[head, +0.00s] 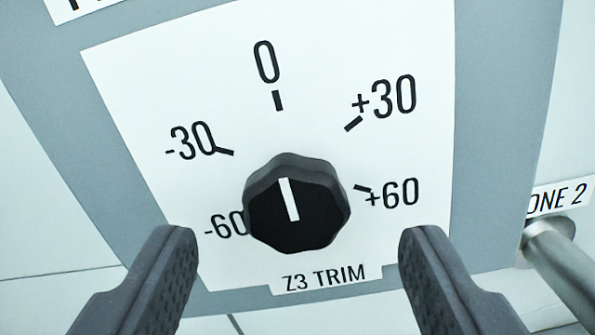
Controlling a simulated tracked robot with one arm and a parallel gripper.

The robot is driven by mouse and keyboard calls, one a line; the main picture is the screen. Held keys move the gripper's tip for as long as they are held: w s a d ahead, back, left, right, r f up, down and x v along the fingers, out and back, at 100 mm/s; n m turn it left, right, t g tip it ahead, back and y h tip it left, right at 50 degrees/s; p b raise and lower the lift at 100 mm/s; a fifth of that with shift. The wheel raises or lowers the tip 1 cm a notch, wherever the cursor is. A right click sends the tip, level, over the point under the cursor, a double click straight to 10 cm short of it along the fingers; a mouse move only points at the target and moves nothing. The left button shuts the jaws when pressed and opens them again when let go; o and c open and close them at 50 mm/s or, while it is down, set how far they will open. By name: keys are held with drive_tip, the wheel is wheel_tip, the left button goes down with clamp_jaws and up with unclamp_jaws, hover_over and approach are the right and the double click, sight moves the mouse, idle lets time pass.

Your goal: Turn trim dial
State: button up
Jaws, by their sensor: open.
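The trim dial (296,208) is a black scalloped knob with a white pointer line, on a white scale plate (130,75) labelled "Z3 TRIM". The pointer is directed up, close to the 0 mark. The marks read -60, -30, 0, +30 and +60 around the knob; the knob partly covers the -60. My gripper (293,255) is open, with one dark finger at the lower left and one at the lower right. The knob lies between and beyond the fingertips, with a clear gap on each side. No contact shows.
The plate sits on a grey-blue panel (500,90). At the right edge a metal rod or handle (562,265) sticks out below a partly cut-off label ending "ONE 2" (560,200). Pale wall surfaces lie to the left. Part of another label shows at the top left.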

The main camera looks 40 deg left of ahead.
sight(293, 203)
drive_tip(key=shift+x, duration=1.3)
drive_tip(key=c, duration=1)
